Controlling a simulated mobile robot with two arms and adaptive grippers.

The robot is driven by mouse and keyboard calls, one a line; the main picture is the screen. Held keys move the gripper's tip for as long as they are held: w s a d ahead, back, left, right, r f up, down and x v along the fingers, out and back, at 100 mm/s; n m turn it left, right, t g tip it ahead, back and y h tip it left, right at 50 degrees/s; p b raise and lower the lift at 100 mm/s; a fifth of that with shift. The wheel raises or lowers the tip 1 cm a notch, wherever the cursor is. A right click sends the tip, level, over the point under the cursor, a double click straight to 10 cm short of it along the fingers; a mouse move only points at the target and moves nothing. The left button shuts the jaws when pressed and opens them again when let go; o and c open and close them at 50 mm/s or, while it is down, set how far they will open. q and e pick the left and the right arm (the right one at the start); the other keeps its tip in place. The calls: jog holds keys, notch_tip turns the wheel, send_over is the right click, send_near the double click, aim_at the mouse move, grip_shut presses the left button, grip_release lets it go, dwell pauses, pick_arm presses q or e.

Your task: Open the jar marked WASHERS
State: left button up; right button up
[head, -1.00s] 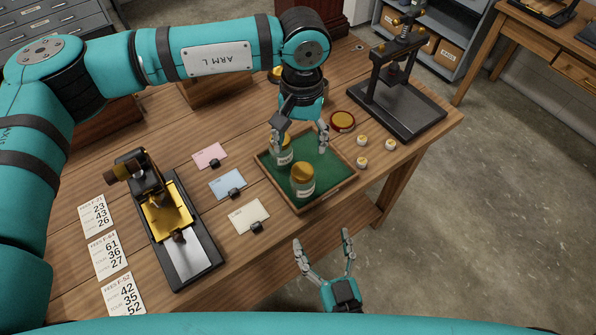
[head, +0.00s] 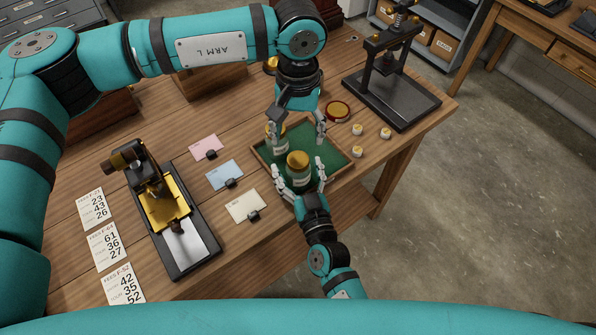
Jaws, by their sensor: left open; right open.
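Two glass jars with gold lids and pale labels stand in the green-lined tray (head: 339,171); I cannot read either label. The front jar (head: 298,172) stands upright between the spread fingers of my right gripper (head: 299,170), which is open and reaches in from the front; I cannot tell whether the fingers touch the glass. The back jar (head: 280,149) is partly hidden by a finger of my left gripper (head: 297,137). My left gripper is open and points down over the back of the tray, behind the front jar.
A red-rimmed round dish (head: 338,111) and three small gold-topped pots (head: 358,129) lie right of the tray. A black press (head: 393,95) stands at the back right. Coloured cards (head: 225,180) and a brass-and-black device (head: 168,212) lie left.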

aim_at(299, 160)
pick_arm(q)
jog(key=shift+s, duration=0.15)
pick_arm(e)
jog(key=shift+r, duration=0.1)
jog(key=shift+c, duration=0.2)
jog(key=shift+w, duration=0.1)
grip_shut()
pick_arm(q)
jog(key=m, duration=0.4)
jog(key=shift+f, duration=0.1)
jog(key=shift+f+m, duration=0.3)
jog(key=shift+f, duration=3.6)
